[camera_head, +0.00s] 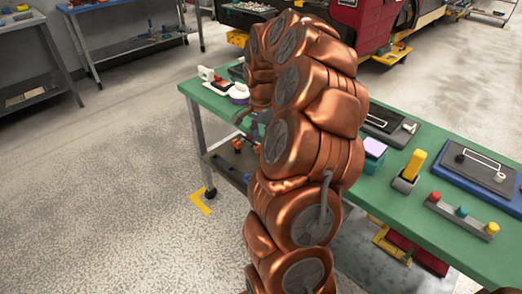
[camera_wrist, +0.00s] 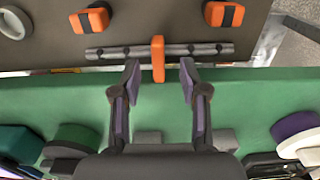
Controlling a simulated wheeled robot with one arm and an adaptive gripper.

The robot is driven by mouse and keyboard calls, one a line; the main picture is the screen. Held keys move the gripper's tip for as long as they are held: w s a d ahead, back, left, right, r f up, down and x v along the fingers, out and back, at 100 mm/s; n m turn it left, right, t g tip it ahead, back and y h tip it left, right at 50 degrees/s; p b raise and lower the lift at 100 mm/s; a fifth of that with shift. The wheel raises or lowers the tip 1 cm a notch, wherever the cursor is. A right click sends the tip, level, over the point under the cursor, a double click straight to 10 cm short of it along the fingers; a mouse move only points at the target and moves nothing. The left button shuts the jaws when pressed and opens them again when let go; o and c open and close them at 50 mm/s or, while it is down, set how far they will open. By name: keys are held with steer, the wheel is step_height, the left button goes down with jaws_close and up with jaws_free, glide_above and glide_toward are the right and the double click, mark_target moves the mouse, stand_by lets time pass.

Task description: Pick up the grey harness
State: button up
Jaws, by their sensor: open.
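The grey harness (camera_wrist: 115,52) appears to be the long thin grey bundle with dark bands in the wrist view. It runs left to right along the near edge of a brown surface, and an upright orange piece (camera_wrist: 158,50) crosses its middle. My gripper (camera_wrist: 160,70) is open, with its two fingers apart. In the picture the lower end of the orange piece lies between the fingertips, with nothing visibly gripped. I cannot tell the depth gap. In the head view my arm hides most of the gripper area, and I cannot make out the harness.
Two orange blocks with dark bands, left (camera_wrist: 90,20) and right (camera_wrist: 224,14), and a grey ring (camera_wrist: 14,22) are on the brown surface (camera_wrist: 150,14). The green tabletop (camera_head: 440,228) carries a yellow-handled item (camera_head: 412,168), trays and other items. Open floor lies to the left.

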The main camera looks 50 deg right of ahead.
steer(key=shift+f, duration=1.4)
jaws_close()
